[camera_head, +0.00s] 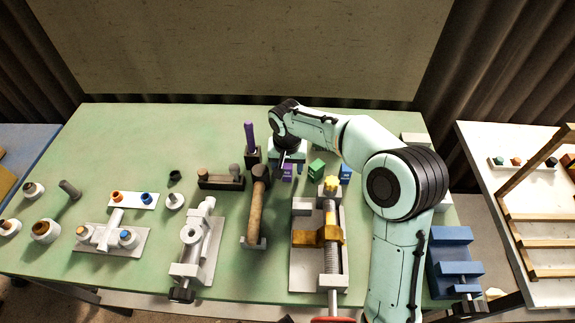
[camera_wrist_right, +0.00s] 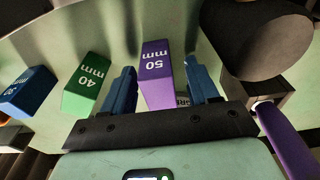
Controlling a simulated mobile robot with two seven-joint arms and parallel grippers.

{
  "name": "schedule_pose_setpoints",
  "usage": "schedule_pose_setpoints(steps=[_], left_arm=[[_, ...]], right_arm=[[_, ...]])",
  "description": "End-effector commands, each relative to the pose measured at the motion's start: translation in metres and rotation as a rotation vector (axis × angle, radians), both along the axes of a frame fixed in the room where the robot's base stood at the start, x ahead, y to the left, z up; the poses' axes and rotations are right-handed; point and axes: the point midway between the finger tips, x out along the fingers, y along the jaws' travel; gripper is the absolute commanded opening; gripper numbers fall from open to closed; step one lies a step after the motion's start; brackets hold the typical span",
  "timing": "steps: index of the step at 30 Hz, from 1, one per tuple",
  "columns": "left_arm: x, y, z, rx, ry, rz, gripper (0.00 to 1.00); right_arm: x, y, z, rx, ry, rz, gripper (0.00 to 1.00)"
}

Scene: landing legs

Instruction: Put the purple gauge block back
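The fingers are open, with a gap on either side of the block. In the head view the purple block (camera_head: 287,172) shows just below my right gripper (camera_head: 283,158), partly covered by it. The green block (camera_wrist_right: 86,84), marked "40 mm", and a blue block (camera_wrist_right: 27,92) stand in a row beside it. A small pale label with lettering shows partly behind the purple block. My left gripper is not in view.
A mallet (camera_head: 256,205) lies close to the purple block, and its dark head (camera_wrist_right: 265,42) is near my right finger. A purple-handled tool (camera_head: 249,136) stands upright in a dark holder. A vise (camera_head: 330,240) is in front. The table's back left is clear.

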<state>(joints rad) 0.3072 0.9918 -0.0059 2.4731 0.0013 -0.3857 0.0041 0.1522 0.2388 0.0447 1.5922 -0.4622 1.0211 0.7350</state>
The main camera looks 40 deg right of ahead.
Motion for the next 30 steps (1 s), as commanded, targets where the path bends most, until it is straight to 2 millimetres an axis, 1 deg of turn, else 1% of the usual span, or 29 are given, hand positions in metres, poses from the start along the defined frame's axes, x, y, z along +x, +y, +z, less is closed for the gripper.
schedule_pose_setpoints(steps=[5, 8, 12, 18, 21, 24, 30], left_arm=[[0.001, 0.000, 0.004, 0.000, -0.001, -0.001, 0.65], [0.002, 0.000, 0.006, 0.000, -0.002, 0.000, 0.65], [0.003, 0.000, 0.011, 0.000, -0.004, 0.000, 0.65], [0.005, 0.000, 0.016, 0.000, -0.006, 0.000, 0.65], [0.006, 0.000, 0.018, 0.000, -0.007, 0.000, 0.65], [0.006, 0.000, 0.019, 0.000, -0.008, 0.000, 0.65], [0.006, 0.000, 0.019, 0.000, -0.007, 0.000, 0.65]], right_arm=[[0.000, 0.001, 0.016, -0.001, -0.004, 0.000, 0.59], [-0.002, 0.002, 0.035, -0.001, -0.006, -0.001, 0.59], [-0.005, 0.005, 0.067, -0.001, -0.007, 0.001, 0.59], [-0.008, 0.008, 0.104, 0.000, -0.005, 0.001, 0.59], [-0.010, 0.009, 0.115, 0.000, -0.004, 0.000, 0.59], [-0.011, 0.009, 0.121, 0.000, -0.001, 0.001, 0.59], [-0.011, 0.010, 0.123, 0.000, 0.000, 0.001, 0.59]])
